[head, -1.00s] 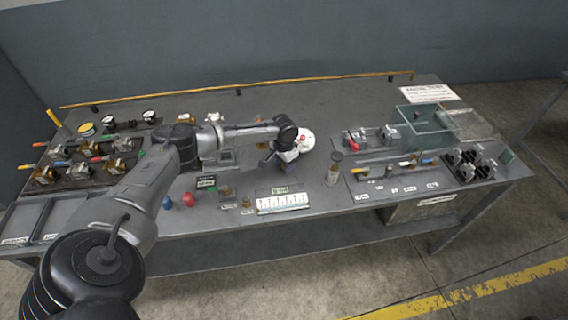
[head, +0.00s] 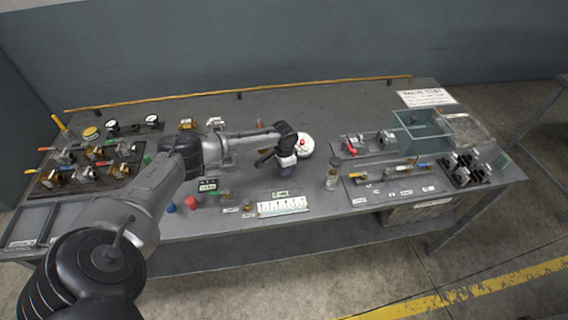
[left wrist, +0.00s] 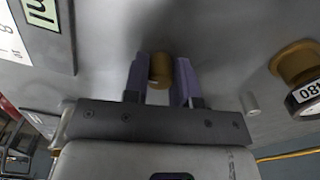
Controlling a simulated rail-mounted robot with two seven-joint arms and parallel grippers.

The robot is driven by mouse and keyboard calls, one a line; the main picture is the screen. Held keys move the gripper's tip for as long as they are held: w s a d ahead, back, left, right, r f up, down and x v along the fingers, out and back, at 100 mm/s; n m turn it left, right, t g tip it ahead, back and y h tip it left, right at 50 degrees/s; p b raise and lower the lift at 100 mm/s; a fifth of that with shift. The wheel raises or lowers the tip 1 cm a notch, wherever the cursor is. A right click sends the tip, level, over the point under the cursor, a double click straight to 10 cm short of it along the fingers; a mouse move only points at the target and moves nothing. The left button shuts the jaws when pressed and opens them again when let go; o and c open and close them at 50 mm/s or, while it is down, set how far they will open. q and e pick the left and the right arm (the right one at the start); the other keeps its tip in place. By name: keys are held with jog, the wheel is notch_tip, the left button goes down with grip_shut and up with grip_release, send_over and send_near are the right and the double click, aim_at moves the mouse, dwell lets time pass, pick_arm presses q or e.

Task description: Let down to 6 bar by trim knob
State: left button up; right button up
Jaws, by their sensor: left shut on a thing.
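My left gripper (head: 284,170) reaches down over the middle of the bench, beside a white round dial (head: 305,144) with a red mark. In the left wrist view, my left gripper (left wrist: 161,78) has its two purple-grey fingers on either side of a small brass knob (left wrist: 160,68) and is shut on it. The knob is hidden behind the gripper in the head view. A small dark readout (head: 208,184) stands left of the gripper; its figures are too small to read. My right gripper is not in view.
A white labelled strip (head: 283,207) lies at the bench's front edge. Red (head: 191,202) and blue (head: 170,206) caps stand to its left. Valves on a dark board (head: 85,170) fill the left end. A clear box (head: 420,130) stands at the right.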

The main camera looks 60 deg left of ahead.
pick_arm(q)
jog(key=shift+m, duration=0.6)
jog(key=o, duration=0.9)
jog(key=shift+o, duration=0.2)
jog(key=shift+r, duration=0.65)
notch_tip(320, 180, up, 13)
jog(key=p, duration=0.2)
jog(key=shift+f, duration=0.2)
